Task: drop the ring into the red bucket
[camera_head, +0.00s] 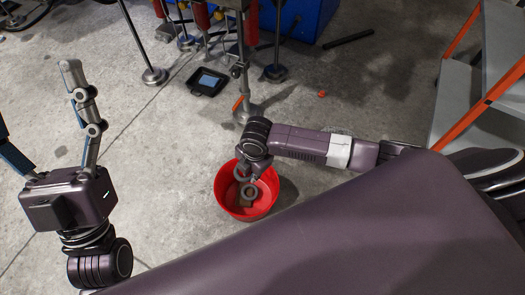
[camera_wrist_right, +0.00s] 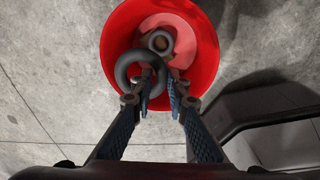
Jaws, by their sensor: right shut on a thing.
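The red bucket (camera_head: 221,190) stands on the floor near the middle of the head view; in the right wrist view its red wall (camera_wrist_right: 207,52) surrounds the area beyond my fingers. My right gripper (camera_wrist_right: 160,86) is shut on a dark grey ring (camera_wrist_right: 122,70) and holds it over the bucket's opening. In the head view the right gripper (camera_head: 249,178) points down over the bucket, and the fingers partly hide the ring. A smaller grey ring-shaped piece (camera_wrist_right: 149,42) shows inside the bucket with something brownish. My left gripper (camera_head: 36,95) is open and empty at the left, away from the bucket.
A metal stand (camera_head: 246,108) rises just behind the bucket. Grey shelves with orange edges (camera_head: 468,95) stand at the right. The concrete floor left of the bucket is clear.

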